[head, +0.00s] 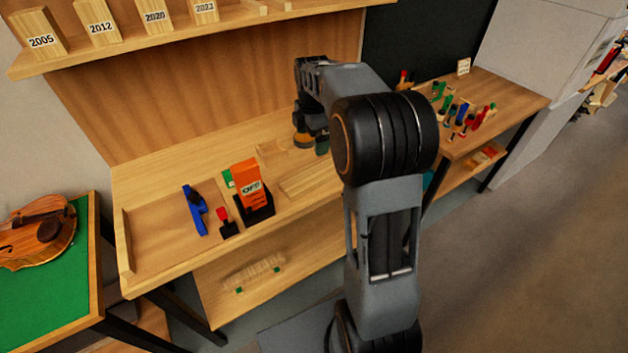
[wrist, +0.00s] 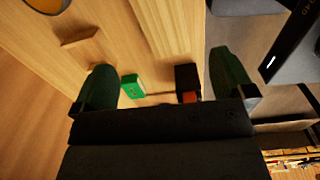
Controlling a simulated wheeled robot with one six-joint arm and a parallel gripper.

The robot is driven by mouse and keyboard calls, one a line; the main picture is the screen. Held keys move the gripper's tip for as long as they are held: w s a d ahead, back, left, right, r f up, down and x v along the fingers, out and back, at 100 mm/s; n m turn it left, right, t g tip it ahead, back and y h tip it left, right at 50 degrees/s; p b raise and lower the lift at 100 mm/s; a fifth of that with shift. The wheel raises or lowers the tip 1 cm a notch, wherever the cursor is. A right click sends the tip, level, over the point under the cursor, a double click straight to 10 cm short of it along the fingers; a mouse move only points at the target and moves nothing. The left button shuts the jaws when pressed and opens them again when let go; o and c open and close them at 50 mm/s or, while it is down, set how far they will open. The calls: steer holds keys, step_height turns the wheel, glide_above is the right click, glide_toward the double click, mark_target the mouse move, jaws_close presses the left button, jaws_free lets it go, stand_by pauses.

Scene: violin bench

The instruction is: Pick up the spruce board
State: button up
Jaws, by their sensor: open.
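A pale wooden board, which looks like the spruce board (head: 312,178), lies flat on the bench right of the orange "OFF" box. It also shows in the wrist view as a long pale strip (wrist: 168,28) at the top centre, near the bench's front edge. My gripper (wrist: 164,80) is open and empty, its two dark green fingers wide apart. In the head view my gripper (head: 320,146) is above the bench beyond the board, mostly hidden by my arm. The board lies outside the jaws; the exact height gap cannot be told.
A green item (wrist: 132,86) shows between the fingers. A side table (head: 505,95) with several tools is at right.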

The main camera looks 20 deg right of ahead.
step_height(320, 180, down, 2)
steer(key=w+d+n, duration=0.1)
glide_above(315, 173)
steer(key=shift+n, duration=0.3)
steer(key=f, duration=0.7)
steer(key=shift+w+a, duration=0.15)
steer(key=shift+w, duration=0.05)
steer(key=shift+s+f+p, duration=0.15)
steer(key=shift+f+p, duration=0.15)
steer(key=shift+f, duration=2.9)
steer(key=shift+c, duration=0.2)
steer(key=c, duration=0.7)
steer(key=shift+c, duration=0.5)
steer(key=shift+r, duration=0.15)
